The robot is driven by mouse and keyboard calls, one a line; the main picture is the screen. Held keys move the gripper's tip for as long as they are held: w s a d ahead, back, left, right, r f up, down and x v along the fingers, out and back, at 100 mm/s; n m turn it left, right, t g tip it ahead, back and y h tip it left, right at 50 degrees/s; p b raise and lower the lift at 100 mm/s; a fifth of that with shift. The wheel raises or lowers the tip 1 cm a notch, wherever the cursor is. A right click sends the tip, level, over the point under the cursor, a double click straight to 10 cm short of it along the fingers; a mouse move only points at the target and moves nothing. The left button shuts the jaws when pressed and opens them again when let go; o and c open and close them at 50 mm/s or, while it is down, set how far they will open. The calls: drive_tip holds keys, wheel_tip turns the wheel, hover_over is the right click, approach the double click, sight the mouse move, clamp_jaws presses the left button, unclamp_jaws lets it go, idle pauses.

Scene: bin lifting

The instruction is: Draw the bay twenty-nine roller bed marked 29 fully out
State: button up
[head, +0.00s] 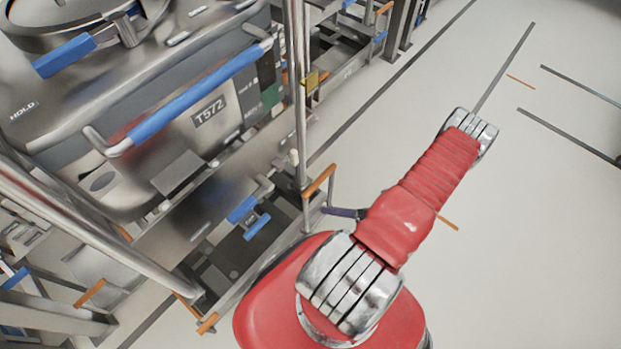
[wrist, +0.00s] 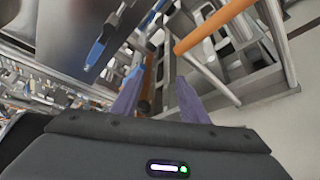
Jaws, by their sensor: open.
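A low metal bed frame (head: 215,283) with dark slots stands beneath a steel bin in the head view. A blue lever (head: 243,210) sits on its front, with an orange grip (head: 319,180) at its right end and another orange grip (head: 208,323) at its lower end. I cannot read a 29 anywhere. My gripper (wrist: 158,98) shows two purple fingers, apart and with nothing held. An orange bar (wrist: 213,27) lies ahead and right of them in the wrist view.
The steel bin, marked T572 (head: 208,111), has a long blue handle (head: 195,95) and stands above the bed. A metal post (head: 297,90) rises close to the right orange grip. Further racks stand behind.

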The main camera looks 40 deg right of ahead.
drive_tip(key=w+a+r+n+g+h, duration=0.15)
drive_tip(key=r+n+g, duration=0.35)
drive_tip(key=r+n, duration=0.55)
drive_tip(key=w+a+r+n+g, duration=0.1)
drive_tip(key=a+r+n+g, duration=0.25)
drive_tip(key=r+n, duration=0.65)
drive_tip(key=w+a+r+n+g+h, duration=0.15)
drive_tip(key=r+n+g, duration=0.35)
drive_tip(key=r+n, duration=0.5)
drive_tip(key=a+r+n+t+h, duration=0.2)
drive_tip(key=a+r+n, duration=0.3)
drive_tip(key=a+r, duration=0.4)
drive_tip(key=a+r+n+t+h, duration=0.2)
drive_tip(key=a+r+n+t, duration=0.2)
drive_tip(key=a+r, duration=0.6)
drive_tip(key=shift+a+r+n, duration=0.2)
drive_tip(key=shift+r+n, duration=1.05)
drive_tip(key=shift+r, duration=2.15)
drive_tip(key=shift+w, duration=0.1)
drive_tip(key=shift+c, duration=0.2)
